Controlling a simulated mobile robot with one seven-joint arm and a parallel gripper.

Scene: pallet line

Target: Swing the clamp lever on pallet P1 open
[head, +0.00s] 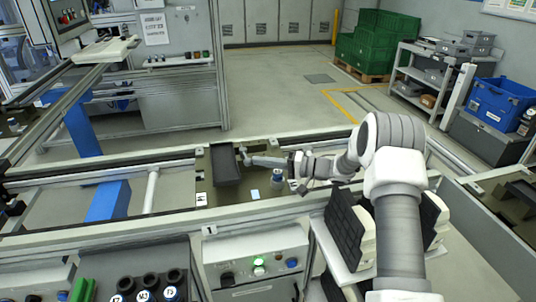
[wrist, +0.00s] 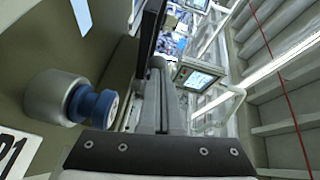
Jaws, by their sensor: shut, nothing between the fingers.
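Pallet P1 (head: 237,198) lies on the line, a brown plate marked by a white label that reads P1 in the wrist view (wrist: 14,152). A dark block (head: 226,167) stands on it. A grey post with a blue knob (head: 277,176) stands to the block's right; it is large at left in the wrist view (wrist: 80,103). My gripper (head: 254,160) is shut and empty, reaching left past the knob, its tip close to the block. In the wrist view its fingers (wrist: 157,66) are together. A small pale upright piece at the block's edge may be the clamp lever; I cannot tell whether the fingers touch it.
The line's front rail (head: 130,226) runs below the pallet. A control box with a lit green button (head: 259,262) is in front. Green crates (head: 375,45) and blue bins (head: 500,103) stand well back.

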